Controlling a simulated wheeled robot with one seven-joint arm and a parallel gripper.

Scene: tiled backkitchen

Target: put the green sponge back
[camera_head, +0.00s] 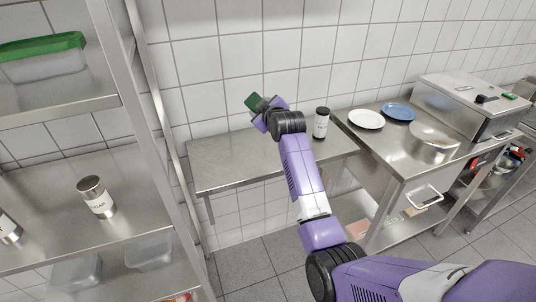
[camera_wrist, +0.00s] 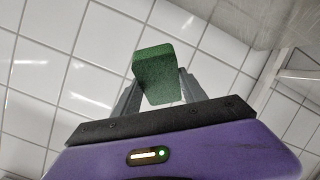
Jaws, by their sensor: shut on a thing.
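The green sponge (camera_wrist: 158,72) is between the two fingers of my gripper (camera_wrist: 158,92) in the wrist view, and the gripper is shut on it. In the head view the sponge (camera_head: 254,100) shows as a small dark green block at the tip of my gripper (camera_head: 262,106). They are raised above the left steel table (camera_head: 225,160), in front of the tiled wall. The sponge touches nothing but the fingers in view.
A labelled canister (camera_head: 321,123) stands on that table, right of my arm. A white plate (camera_head: 366,119), a blue plate (camera_head: 399,112) and a steel appliance (camera_head: 468,100) are on the right counter. Steel shelves (camera_head: 50,225) at left hold a canister (camera_head: 96,197) and a green-lidded box (camera_head: 42,57).

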